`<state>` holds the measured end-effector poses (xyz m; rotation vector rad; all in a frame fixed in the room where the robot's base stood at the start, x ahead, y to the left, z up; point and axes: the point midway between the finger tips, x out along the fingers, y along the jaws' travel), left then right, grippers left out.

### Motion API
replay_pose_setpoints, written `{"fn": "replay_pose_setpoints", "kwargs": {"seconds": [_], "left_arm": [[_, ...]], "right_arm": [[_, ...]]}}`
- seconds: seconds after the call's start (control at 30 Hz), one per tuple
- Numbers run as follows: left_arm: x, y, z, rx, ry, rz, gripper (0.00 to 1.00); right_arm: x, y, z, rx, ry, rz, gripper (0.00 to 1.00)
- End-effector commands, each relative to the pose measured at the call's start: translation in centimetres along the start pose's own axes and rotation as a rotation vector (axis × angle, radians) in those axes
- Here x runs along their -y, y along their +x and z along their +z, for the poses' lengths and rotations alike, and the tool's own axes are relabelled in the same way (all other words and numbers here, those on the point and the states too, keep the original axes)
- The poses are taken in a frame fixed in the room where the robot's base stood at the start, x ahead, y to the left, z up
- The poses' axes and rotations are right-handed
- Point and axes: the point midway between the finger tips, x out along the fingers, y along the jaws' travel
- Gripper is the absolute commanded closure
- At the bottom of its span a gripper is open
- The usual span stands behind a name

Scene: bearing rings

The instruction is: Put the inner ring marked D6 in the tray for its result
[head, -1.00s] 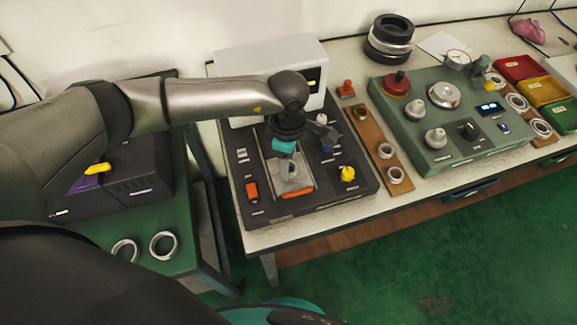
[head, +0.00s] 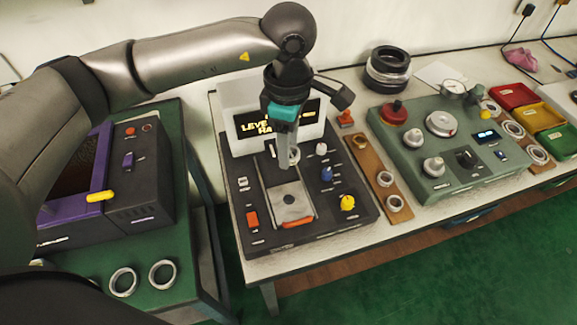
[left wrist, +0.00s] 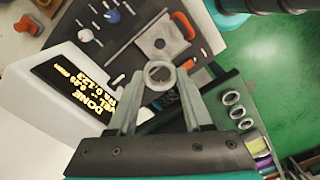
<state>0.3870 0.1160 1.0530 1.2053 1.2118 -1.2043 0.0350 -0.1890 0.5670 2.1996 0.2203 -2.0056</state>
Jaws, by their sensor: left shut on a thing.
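My left gripper (head: 287,150) is shut on a grey metal inner ring (head: 294,157) and holds it above the back of the dark measuring station (head: 262,222). In the left wrist view the ring (left wrist: 149,76) sits between the two fingertips (left wrist: 160,80); no D6 mark is readable. The station's plate (head: 289,203) is empty. Its screen (head: 250,124) is lit, and the screen in the left wrist view (left wrist: 85,85) reads "DONE" with a value near 0.123. Red (head: 514,95), yellow (head: 536,115) and green (head: 556,138) trays stand at the far right. My right gripper is not in view.
A wooden strip (head: 377,165) with rings lies right of the station. A green gauge unit (head: 440,170) stands between it and the trays. Stacked dark rings (head: 388,68) stand at the back.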

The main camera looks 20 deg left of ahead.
Motion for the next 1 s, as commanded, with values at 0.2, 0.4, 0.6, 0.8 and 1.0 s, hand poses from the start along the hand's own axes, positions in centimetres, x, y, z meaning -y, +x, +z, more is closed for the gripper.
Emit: {"fn": "replay_pose_setpoints", "kwargs": {"seconds": [0.2,0.4,0.6,0.8,1.0], "left_arm": [[-0.1,-3.4,0.0,0.000,0.000,0.002,1.00],[0.0,-4.7,0.0,0.000,0.000,0.000,1.00],[0.0,-5.8,0.0,0.000,0.001,0.000,1.00],[0.0,-6.8,0.0,0.001,0.001,0.001,1.00],[0.0,-7.8,0.0,0.001,0.001,0.001,1.00]], "right_arm": [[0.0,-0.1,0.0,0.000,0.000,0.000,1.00],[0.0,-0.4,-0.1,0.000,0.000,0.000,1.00],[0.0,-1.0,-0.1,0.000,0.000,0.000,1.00],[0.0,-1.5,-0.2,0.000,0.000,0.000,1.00],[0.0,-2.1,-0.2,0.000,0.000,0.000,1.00]]}}
